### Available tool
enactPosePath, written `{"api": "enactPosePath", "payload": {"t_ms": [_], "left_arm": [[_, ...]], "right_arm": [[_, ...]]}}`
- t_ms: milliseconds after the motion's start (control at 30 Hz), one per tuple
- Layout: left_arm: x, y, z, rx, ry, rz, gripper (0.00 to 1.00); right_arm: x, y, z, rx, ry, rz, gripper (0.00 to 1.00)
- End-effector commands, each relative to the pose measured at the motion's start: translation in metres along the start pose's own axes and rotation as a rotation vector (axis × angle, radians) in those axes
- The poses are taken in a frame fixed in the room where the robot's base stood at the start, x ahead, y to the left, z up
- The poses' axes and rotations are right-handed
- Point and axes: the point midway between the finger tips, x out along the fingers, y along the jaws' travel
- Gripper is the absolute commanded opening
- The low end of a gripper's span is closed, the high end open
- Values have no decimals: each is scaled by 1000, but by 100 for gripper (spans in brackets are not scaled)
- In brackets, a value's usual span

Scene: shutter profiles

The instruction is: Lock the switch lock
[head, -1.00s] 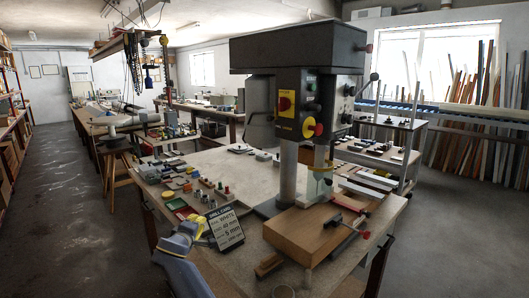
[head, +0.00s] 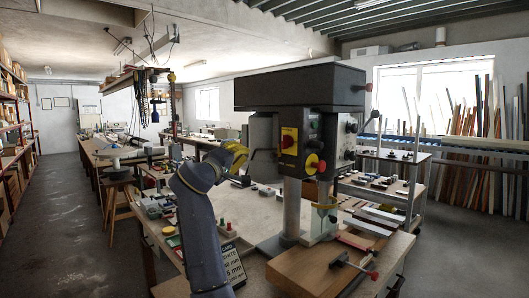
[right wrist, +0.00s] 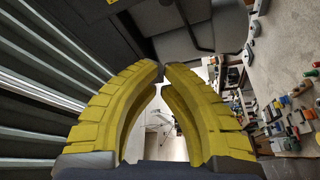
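The drill press (head: 300,90) stands on the bench in the middle of the head view. On its front, a red rotary switch (head: 289,141) sits on a yellow plate. A red knob on a yellow collar (head: 313,163) is lower right. I cannot make out a separate lock. My right gripper (head: 240,155), with yellow fingers, is raised left of the switch and apart from it. In the right wrist view its fingertips (right wrist: 162,68) nearly meet with nothing between them. My left gripper is not in view.
A wooden block with a clamp (head: 340,262) lies under the drill. Small coloured parts (head: 225,226) and a dark sign (head: 231,262) are at the bench's front left. The bench top left of the column is partly clear. A shelved trolley (head: 385,180) stands behind to the right.

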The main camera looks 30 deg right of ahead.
Motion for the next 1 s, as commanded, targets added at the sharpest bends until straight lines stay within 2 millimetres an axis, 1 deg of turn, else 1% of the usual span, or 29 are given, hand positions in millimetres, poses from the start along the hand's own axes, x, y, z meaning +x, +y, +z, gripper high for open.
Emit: {"api": "enactPosePath", "payload": {"t_ms": [300,467,567,800,1000], "left_arm": [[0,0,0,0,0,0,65],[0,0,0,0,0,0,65],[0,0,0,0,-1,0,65],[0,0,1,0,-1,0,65],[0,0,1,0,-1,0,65]], "right_arm": [[1,0,0,0,0,0,0],[10,0,0,1,0,1,0],[24,0,0,-1,-1,1,0],[64,0,0,-2,-1,1,0],[89,0,0,-1,0,1,0]]}}
